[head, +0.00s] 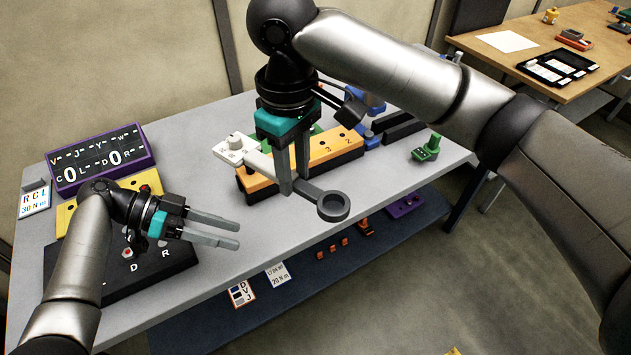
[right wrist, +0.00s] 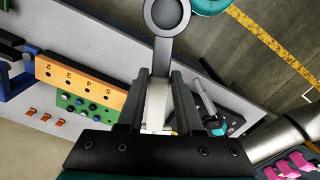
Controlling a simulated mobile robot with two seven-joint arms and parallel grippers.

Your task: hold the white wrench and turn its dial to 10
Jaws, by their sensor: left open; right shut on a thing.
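The white wrench is held in the air above the table, with its grey ring end (head: 333,206) pointing down right and its white dial end (head: 235,147) at the upper left. A knob stands on the dial end; its setting is too small to read. My right gripper (head: 294,190) is shut on the wrench shaft between these ends. In the right wrist view the white shaft (right wrist: 157,100) runs between the fingers, with the ring beyond. My left gripper (head: 239,235) is open and empty, left of and below the wrench, apart from it.
An orange numbered block (head: 335,150) stands behind the wrench. A purple display box (head: 100,160) and a black lettered panel (head: 165,265) are at left. A green piece (head: 427,148) stands at right. The grey table front (head: 290,225) is clear.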

